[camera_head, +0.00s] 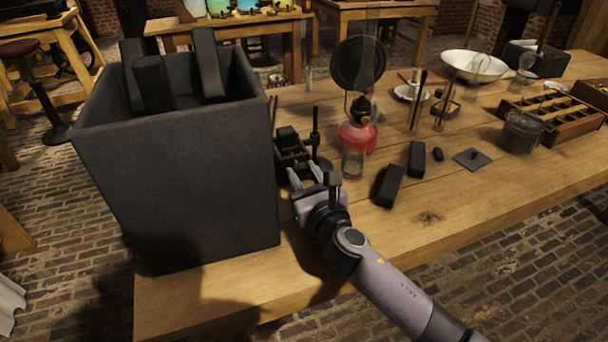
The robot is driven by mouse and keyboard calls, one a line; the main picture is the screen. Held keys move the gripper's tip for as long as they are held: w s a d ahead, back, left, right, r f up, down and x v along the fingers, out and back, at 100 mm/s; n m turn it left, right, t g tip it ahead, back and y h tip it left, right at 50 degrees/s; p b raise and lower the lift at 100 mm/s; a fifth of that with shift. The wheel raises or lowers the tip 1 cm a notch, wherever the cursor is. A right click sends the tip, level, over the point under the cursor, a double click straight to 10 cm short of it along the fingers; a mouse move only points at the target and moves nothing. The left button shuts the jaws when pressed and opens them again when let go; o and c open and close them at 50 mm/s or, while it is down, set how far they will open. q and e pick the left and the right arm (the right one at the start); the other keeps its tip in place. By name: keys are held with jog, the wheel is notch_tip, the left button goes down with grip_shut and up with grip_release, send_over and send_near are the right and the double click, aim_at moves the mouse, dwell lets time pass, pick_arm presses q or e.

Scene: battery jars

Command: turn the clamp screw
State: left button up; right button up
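A small black clamp device (291,146) stands on the wooden table, just right of the big dark box. An upright dark rod rises at its right side. I cannot make out clearly which part is the clamp screw. My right gripper (306,176) reaches in from the lower right, right at the near side of the clamp. Its two pale fingertips are apart and point at the clamp's near end. No object shows clearly between them, and whether they touch the clamp is hard to tell. My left gripper is not in view.
A tall dark box (185,185) with black slabs stands close on the left. A dark jar (521,133) and a wooden tray (556,116) are farther right. The front right table is clear.

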jog(key=shift+m, duration=0.4)
jog(key=m, duration=0.2)
jog(key=shift+m, duration=2)
jog(key=o, duration=1)
jog(key=shift+s, duration=0.1)
jog(key=shift+p+v, duration=0.35)
jog(key=shift+v, duration=3.2)
